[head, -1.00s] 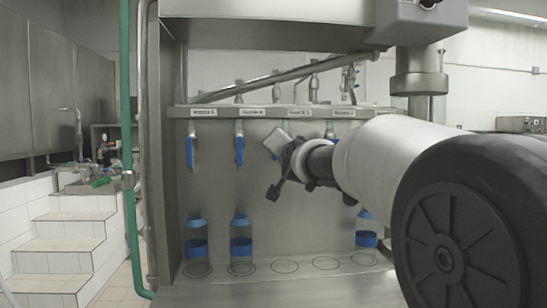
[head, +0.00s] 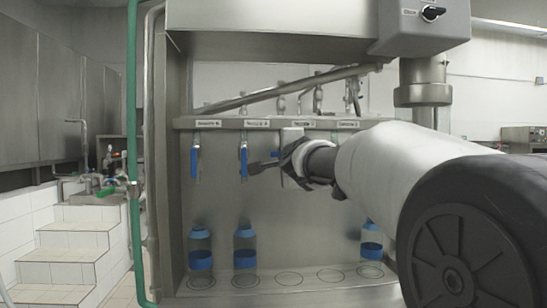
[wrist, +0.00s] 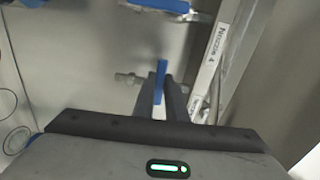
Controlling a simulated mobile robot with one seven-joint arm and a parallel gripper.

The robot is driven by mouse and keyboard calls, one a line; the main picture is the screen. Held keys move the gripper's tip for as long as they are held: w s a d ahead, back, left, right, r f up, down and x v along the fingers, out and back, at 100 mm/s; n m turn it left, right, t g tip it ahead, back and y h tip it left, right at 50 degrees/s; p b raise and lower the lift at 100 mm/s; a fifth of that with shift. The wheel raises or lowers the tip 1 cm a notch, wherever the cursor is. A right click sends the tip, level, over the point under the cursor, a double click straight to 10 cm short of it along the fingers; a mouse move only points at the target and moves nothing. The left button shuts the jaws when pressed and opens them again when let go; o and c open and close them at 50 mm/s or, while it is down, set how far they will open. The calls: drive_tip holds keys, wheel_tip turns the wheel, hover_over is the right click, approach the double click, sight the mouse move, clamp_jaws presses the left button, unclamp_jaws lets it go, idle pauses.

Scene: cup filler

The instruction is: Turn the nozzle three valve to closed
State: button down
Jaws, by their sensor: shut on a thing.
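The nozzle three valve shows in the wrist view as a blue handle (wrist: 160,78), clasped between the two fingers of my gripper (wrist: 161,100). The handle lies roughly crosswise to the neighbouring blue handle (wrist: 165,5) beside the "Nozzle 4" label (wrist: 220,38). In the head view, my gripper (head: 270,164) is in front of the panel under the third label (head: 303,124), and it hides the valve there. The nozzle four handle (head: 243,160) hangs straight down just left of my gripper. I cannot tell whether they touch.
Another blue handle (head: 196,163) hangs at the far left. Blue-banded bottles (head: 200,248), (head: 245,245) and (head: 371,242) stand on the lower shelf (head: 310,289). A green pipe (head: 133,220) runs along the left edge. The panel (head: 300,225) below my gripper is bare.

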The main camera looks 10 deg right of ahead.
drive_tip(key=shift+m, duration=0.3)
idle(0.4)
drive_tip(key=c, duration=1.8)
unclamp_jaws()
drive_tip(key=shift+r, duration=0.1)
drive_tip(key=s+p, duration=0.1)
drive_tip(key=s, duration=1.6)
drive_tip(key=shift+s, duration=0.25)
